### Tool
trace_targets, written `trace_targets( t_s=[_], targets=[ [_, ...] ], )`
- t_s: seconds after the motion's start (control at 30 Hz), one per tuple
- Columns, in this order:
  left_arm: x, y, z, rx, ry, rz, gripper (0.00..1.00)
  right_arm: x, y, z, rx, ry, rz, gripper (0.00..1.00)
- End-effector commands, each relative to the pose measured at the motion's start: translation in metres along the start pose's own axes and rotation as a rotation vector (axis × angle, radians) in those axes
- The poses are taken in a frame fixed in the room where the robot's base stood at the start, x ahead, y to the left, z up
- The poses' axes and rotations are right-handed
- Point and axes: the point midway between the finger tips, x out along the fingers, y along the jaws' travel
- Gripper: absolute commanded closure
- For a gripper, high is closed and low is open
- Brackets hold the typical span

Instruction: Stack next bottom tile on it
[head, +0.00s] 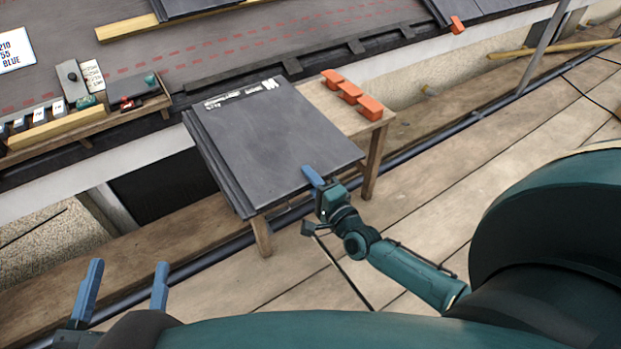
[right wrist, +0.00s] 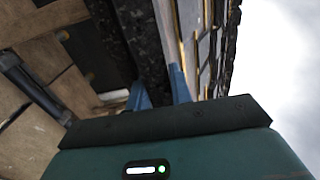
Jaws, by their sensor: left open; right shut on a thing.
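A stack of flat dark grey tiles (head: 268,138) lies on a small wooden table (head: 330,105), with white printed marks along the far edge of the top tile. My right gripper (head: 313,178) is at the near right edge of the top tile, one blue finger lying over its face. In the right wrist view the blue fingers (right wrist: 160,88) are shut on a dark tile edge (right wrist: 148,45). I cannot tell whether the gripped tile rests fully on those below. My left gripper (head: 124,290) is open and empty at the lower left, apart from the stack.
Orange blocks (head: 352,93) sit on the table's far right. Behind is the roof with red dashed lines (head: 200,50), battens and a wooden shelf (head: 60,132) holding small tools. A metal pole (head: 540,52) stands at right. Plank flooring (head: 430,180) lies open to the right.

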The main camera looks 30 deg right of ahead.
Motion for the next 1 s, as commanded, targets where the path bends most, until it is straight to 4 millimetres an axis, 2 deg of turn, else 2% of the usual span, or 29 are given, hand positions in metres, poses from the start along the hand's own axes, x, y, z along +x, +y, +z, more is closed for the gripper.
trace_targets(
  t_s=[0.23, 1.0],
  targets=[
    [0.0, 0.0, 0.0, 0.001, 0.001, 0.0, 0.35, 0.002, -0.004, 0.0, 0.001, 0.003, -0.012, 1.0],
    [-0.002, 0.001, 0.012, 0.004, 0.013, -0.002, 0.35, 0.001, 0.015, 0.0, 0.001, 0.002, -0.013, 1.0]
  ],
)
